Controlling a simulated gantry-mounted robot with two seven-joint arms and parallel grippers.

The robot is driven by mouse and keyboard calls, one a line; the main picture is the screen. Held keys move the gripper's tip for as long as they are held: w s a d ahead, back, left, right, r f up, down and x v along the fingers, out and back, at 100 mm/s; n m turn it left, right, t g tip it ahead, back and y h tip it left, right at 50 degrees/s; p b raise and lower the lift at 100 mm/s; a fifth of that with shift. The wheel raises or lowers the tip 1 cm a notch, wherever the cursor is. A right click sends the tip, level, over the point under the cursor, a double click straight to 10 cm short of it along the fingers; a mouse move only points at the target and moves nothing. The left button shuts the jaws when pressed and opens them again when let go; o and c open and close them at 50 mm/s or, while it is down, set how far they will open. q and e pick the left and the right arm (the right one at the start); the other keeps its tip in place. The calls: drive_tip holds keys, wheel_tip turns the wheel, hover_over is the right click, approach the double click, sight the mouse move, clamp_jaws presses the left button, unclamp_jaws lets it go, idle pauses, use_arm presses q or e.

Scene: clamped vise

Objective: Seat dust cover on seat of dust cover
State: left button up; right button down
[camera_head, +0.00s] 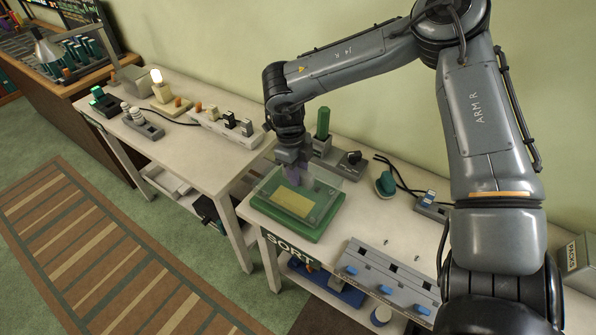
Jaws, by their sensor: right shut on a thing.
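My right gripper (300,165) is above the green base at the left end of the SORT table, with its jaws pointing down. It is shut on what looks like the dust cover (335,187), a clear, see-through cover. The cover is over the green base (306,233), which has a yellow panel (292,202) in its middle and looks like the cover's seat. I cannot tell whether the cover touches the base or is just above it. The fingertips are small and partly hidden. My left gripper is out of view.
On the SORT table (384,225), a green upright piece (323,124) stands behind the base, and a teal knob (386,183) with a cable is to the right. A grey rack with blue parts (393,275) lies in front. A second table (210,152) with a lit lamp is left.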

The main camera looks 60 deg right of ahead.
drive_tip(key=shift+f+b, duration=0.9)
drive_tip(key=shift+f, duration=0.3)
drive_tip(key=c, duration=0.7)
unclamp_jaws()
drive_tip(key=shift+r, duration=0.1)
drive_tip(key=r, duration=0.3)
drive_tip(key=w+r, duration=0.1)
drive_tip(key=r, duration=0.5)
drive_tip(key=shift+w+d+p, duration=0.1)
drive_tip(key=shift+w+p, duration=0.15)
drive_tip(key=shift+p, duration=0.1)
drive_tip(key=shift+r, duration=0.8)
